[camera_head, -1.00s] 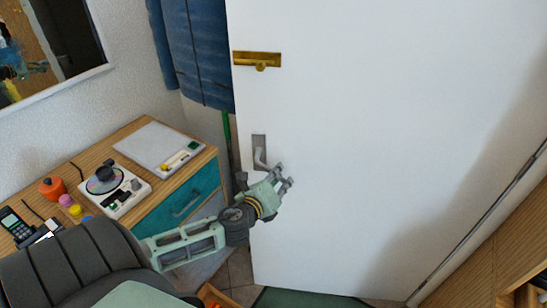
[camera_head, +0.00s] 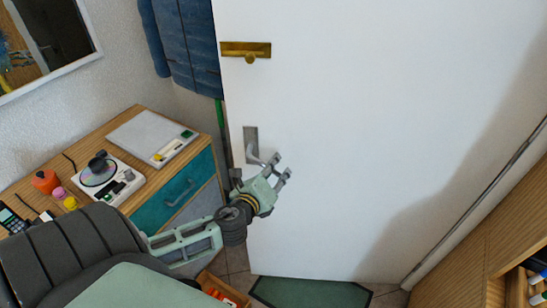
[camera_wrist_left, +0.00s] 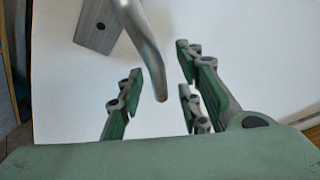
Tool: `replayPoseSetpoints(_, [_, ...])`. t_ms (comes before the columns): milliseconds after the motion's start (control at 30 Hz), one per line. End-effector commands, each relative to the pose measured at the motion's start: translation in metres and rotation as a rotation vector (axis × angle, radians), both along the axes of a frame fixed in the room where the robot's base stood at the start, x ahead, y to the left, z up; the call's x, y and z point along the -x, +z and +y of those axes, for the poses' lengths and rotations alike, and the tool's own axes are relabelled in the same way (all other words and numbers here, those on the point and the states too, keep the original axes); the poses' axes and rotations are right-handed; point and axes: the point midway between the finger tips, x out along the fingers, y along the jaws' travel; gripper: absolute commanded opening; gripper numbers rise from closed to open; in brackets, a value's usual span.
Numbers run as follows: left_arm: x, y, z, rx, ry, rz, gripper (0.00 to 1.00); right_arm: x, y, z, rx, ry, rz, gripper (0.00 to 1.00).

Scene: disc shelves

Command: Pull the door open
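The white door (camera_head: 370,140) fills the middle and right of the head view. Its grey handle (camera_head: 252,145) sits near the left edge, with a lever angled down to the right. A brass fitting (camera_head: 246,51) is above it. My left gripper (camera_head: 280,167) is just below and right of the handle. In the left wrist view, the left gripper (camera_wrist_left: 155,85) is open. The silver handle lever (camera_wrist_left: 150,55) reaches down between its spread fingers, apparently clear of them. How far the door stands ajar is hard to tell. My right gripper is not in view.
A wooden desk (camera_head: 150,122) with a teal drawer stands left of the door. A blue coat (camera_head: 185,50) hangs by the door's free edge. A green mat (camera_head: 310,294) lies below the door. A wooden shelf (camera_head: 480,240) stands at lower right.

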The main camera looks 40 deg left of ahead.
Motion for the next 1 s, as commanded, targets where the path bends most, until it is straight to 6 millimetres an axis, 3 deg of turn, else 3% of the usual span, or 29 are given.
replayPoseSetpoints(267, [0.018, 0.003, -0.006, 0.001, -0.002, 0.002, 0.33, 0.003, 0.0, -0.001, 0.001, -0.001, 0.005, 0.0])
replayPoseSetpoints(700, [0.096, 0.022, -0.026, 0.003, 0.001, 0.003, 0.33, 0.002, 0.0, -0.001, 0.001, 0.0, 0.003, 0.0])
replayPoseSetpoints(1000, [0.112, 0.028, -0.031, 0.0, 0.0, 0.0, 0.33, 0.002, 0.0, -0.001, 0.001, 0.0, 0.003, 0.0])
